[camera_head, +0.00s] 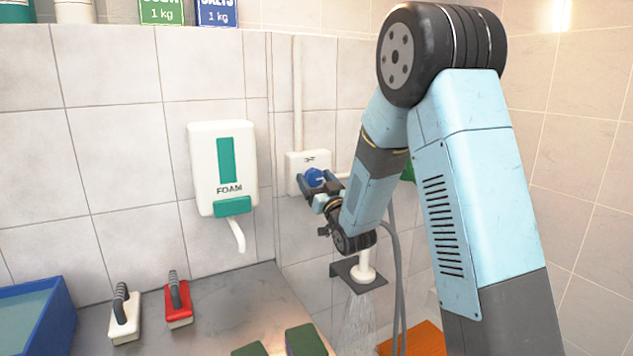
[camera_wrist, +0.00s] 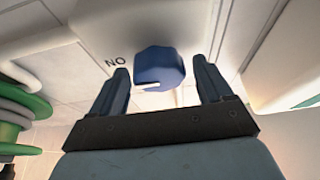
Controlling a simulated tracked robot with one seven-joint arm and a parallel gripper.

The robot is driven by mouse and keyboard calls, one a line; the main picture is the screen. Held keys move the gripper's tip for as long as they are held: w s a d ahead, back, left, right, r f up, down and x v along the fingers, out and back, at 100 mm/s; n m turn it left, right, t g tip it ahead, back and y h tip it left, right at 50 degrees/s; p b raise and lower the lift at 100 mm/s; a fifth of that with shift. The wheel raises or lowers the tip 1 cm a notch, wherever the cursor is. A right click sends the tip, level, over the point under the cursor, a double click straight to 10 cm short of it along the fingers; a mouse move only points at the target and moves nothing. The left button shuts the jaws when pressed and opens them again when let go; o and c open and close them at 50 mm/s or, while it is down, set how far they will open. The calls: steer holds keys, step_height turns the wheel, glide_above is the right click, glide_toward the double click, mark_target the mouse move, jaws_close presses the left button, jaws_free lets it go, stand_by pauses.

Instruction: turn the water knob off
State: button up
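The water knob (camera_head: 315,177) is blue and sits on a white wall box (camera_head: 294,162). In the wrist view the blue knob (camera_wrist: 157,66) has a white pointer mark on its lower edge, and "ON" shows upside down beside it on the box. My gripper (camera_head: 318,187) is at the knob. In the wrist view my gripper (camera_wrist: 163,76) is open, with one finger on each side of the knob and a visible gap on both sides. A white shower head (camera_head: 364,266) on a dark bracket sprays water (camera_head: 358,320) downward.
A white and green foam dispenser (camera_head: 222,168) hangs left of the knob. A white-based brush (camera_head: 124,315) and a red-based brush (camera_head: 178,301) lie on the grey counter (camera_head: 232,295). A blue tub (camera_head: 62,312) is at far left. A grey hose (camera_head: 397,270) hangs behind my arm.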

steer(key=shift+d, duration=0.1)
steer(key=c, duration=0.9)
steer(key=shift+n, duration=0.3)
steer(key=n+g+y, duration=0.1)
steer(key=n, duration=0.2)
steer(key=n+g+y, duration=0.1)
steer(key=n, duration=0.2)
steer(key=shift+y, duration=0.4)
steer(key=n+g, duration=0.1)
steer(key=n, duration=0.2)
steer(key=n+g+y, duration=0.1)
steer(key=n, duration=0.2)
steer(key=shift+n+y, duration=0.3)
steer(key=n+g, duration=0.1)
steer(key=n, duration=0.2)
steer(key=n+g, duration=0.1)
steer(key=n, duration=0.2)
steer(key=shift+g, duration=0.4)
steer(key=shift+s+f+n+g, duration=0.1)
steer(key=shift+n+g, duration=0.4)
steer(key=shift+n, duration=1)
steer(key=shift+f, duration=0.1)
